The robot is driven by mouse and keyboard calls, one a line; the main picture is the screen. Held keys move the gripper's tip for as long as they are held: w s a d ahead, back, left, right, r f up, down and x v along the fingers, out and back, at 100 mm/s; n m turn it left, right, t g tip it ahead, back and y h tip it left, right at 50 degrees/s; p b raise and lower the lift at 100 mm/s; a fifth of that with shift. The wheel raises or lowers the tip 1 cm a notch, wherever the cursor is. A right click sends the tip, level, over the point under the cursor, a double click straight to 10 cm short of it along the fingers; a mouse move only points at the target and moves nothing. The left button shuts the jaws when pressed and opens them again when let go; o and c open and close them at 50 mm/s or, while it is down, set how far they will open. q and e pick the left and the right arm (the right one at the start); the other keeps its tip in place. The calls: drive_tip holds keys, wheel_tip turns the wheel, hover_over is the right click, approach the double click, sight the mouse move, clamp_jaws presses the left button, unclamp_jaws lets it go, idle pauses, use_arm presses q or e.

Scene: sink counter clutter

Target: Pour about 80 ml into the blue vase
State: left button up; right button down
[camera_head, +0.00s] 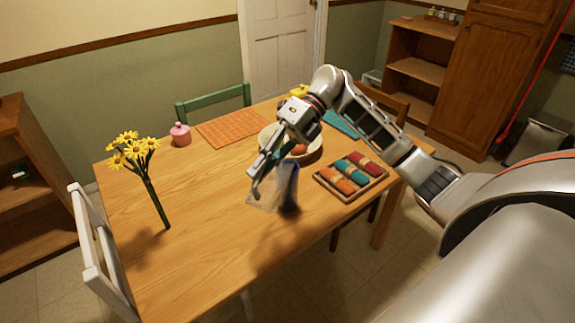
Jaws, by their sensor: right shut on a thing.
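The blue vase (290,188) stands on the table near its front edge, partly hidden behind a clear see-through vessel (262,198). My right gripper (262,172) is shut on this vessel, which looks tilted and is right beside the vase on its left. From this view I cannot tell whether the vessel touches the vase or whether liquid is in it or running out. My left gripper is not in view.
On the wooden table (200,255) are yellow flowers (130,148), a pink jar (181,135), an orange mat (232,128), a bowl (312,155) behind my gripper, and a tray (350,199) of rolled cloths to the right. The front left tabletop is clear. Chairs surround it.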

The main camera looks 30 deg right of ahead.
drive_tip(key=shift+s+a+f+t+h, duration=0.15)
drive_tip(key=shift+a+f+h, duration=0.1)
drive_tip(key=shift+f, duration=0.15)
drive_tip(key=shift+s+a+f+t+h, duration=0.1)
drive_tip(key=shift+a+f+t+h, duration=0.05)
drive_tip(key=shift+f+h, duration=0.15)
drive_tip(key=shift+a+f, duration=0.1)
drive_tip(key=shift+f, duration=0.15)
idle(0.9)
drive_tip(key=shift+f+n, duration=0.1)
drive_tip(key=shift+n, duration=0.2)
drive_tip(key=shift+s+a+f+t+h, duration=0.2)
drive_tip(key=shift+f+t+h, duration=0.1)
drive_tip(key=shift+f+h, duration=0.25)
drive_tip(key=s+a+f+n+t+h+b, duration=0.2)
drive_tip(key=f+h, duration=0.5)
drive_tip(key=f, duration=0.5)
drive_tip(key=shift+s+a+f+t+h+b, duration=0.25)
drive_tip(key=shift+s+a+t+b, duration=0.5)
drive_tip(key=shift+a+t, duration=0.8)
